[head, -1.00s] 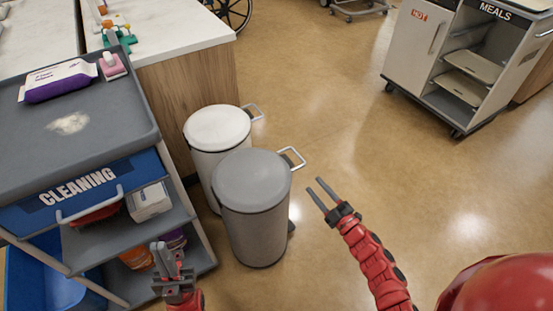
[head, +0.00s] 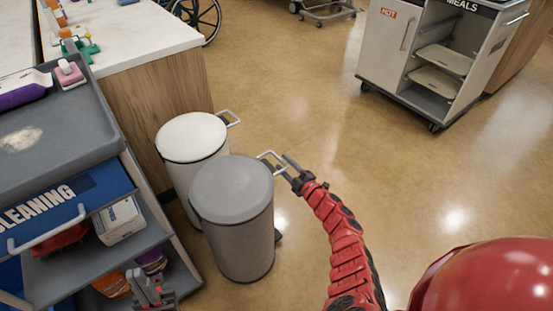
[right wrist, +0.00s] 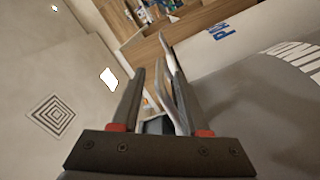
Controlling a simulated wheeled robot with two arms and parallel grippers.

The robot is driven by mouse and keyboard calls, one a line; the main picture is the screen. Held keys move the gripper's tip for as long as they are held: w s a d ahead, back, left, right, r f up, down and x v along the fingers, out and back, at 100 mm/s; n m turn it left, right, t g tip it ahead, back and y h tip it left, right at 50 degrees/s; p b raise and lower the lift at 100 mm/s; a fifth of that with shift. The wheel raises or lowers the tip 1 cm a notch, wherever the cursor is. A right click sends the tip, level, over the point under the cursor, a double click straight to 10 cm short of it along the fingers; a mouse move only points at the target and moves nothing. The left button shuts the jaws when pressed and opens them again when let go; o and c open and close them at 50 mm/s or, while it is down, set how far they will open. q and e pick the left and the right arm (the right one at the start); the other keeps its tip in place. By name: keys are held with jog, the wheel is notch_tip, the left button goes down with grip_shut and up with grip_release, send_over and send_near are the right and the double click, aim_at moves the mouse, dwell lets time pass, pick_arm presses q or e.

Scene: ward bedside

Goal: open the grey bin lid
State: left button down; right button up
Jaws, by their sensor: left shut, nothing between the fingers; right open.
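The grey bin (head: 238,240) stands on the floor, its round grey lid (head: 232,188) lying flat and closed. A pale loop handle (head: 268,156) sticks out from the lid's far right side. My right gripper (head: 289,168) is open at this handle. In the right wrist view, its fingers (right wrist: 160,90) are apart, and the pale handle (right wrist: 170,65) shows between or very close to them; contact is unclear. The grey lid (right wrist: 245,115) fills the right of that view.
A white bin (head: 190,140) with a similar handle stands close behind the grey bin. The cleaning cart (head: 110,150) is at left, a wood-sided counter (head: 160,100) behind. A meals trolley (head: 385,60) stands far right. Floor (head: 310,110) right of the bins is clear.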

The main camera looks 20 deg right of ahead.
aim_at(273, 153)
jog(key=b+x, duration=0.1)
jog(key=x, duration=0.3)
jog(key=shift+d+f, duration=0.1)
jog(key=shift+f, duration=0.05)
jog(key=shift+w+a+b, duration=0.3)
jog(key=shift+w+b, duration=0.1)
jog(key=shift+w, duration=0.1)
grip_shut()
dwell(1.0)
